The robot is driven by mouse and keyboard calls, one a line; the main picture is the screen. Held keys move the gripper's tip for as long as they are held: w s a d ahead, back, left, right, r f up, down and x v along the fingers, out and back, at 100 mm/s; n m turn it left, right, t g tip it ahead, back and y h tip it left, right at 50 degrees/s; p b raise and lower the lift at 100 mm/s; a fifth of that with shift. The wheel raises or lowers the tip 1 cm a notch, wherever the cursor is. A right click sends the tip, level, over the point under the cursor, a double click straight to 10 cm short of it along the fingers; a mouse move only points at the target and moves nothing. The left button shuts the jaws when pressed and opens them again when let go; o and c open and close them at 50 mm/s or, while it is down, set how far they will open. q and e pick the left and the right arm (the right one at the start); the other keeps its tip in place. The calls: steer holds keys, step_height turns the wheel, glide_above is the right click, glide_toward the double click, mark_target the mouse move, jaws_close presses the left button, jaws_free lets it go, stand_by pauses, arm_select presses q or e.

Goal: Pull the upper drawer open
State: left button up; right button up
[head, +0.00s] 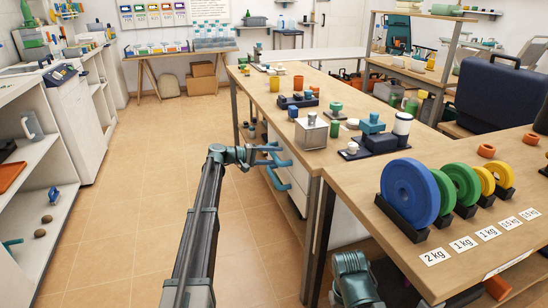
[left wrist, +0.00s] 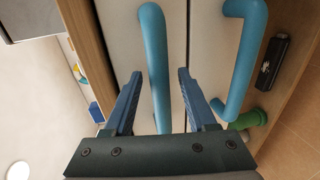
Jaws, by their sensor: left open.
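The white upper drawer (left wrist: 115,40) sits just under the wooden bench top and looks closed. Its blue bar handle (left wrist: 155,45) runs between the fingers of my left gripper (left wrist: 160,74), which is open with one finger on each side. I cannot tell if a finger touches the bar. In the head view my left gripper (head: 266,156) is at the bench's left side, by the upper handle. A second blue handle (head: 277,182) is below it; it also shows in the left wrist view (left wrist: 246,60). My right gripper is out of view.
The wooden bench (head: 262,105) carries blocks, cups and a metal box (head: 311,132). Colored weight discs (head: 409,192) stand at its near right. The tiled aisle (head: 150,150) left of the bench is clear. White shelves (head: 40,165) line the left wall.

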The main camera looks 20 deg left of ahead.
arm_select(q)
jaws_close()
stand_by(1.3)
